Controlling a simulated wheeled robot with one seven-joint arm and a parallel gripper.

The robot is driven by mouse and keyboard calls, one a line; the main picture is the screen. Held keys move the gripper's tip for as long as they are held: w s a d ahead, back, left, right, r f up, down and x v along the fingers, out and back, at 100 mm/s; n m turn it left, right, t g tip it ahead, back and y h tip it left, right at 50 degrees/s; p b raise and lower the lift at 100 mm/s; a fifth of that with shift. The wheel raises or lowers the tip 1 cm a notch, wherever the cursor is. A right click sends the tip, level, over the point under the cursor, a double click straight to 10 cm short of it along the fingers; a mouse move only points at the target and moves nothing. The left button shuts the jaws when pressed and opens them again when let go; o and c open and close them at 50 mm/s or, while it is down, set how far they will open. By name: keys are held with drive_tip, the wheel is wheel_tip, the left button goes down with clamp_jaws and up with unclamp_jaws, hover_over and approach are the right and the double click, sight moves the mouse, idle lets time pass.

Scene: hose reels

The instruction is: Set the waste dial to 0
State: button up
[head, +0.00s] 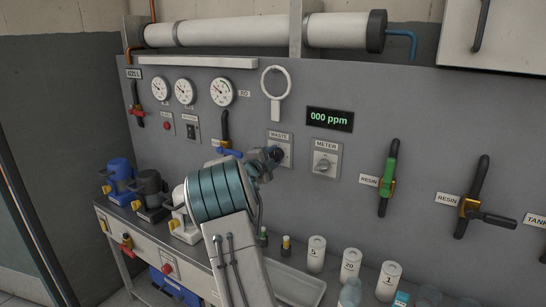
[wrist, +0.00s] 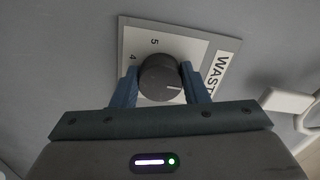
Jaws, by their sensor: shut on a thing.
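The waste dial (wrist: 160,72) is a round dark knob on a pale square plate (wrist: 128,38) labelled WASTE. In the wrist view its white pointer line points toward the label side, and the numerals 5 and 4 show on the plate; other numerals are hidden. My gripper (wrist: 160,86) is shut on the dial, with one blue finger on each side. In the head view my gripper (head: 272,155) is at the waste plate (head: 288,146) and covers most of the dial.
A white ring holder (head: 276,95) is above. Resin valves (head: 387,180) are farther right. Bottles (head: 316,253) stand on the bench below.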

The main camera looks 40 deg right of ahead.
idle(0.4)
drive_tip(key=o, duration=1)
drive_tip(key=shift+c, duration=0.2)
drive_tip(key=b+v, duration=0.3)
drive_tip(key=v, duration=1.1)
drive_tip(key=shift+d+f, duration=0.1)
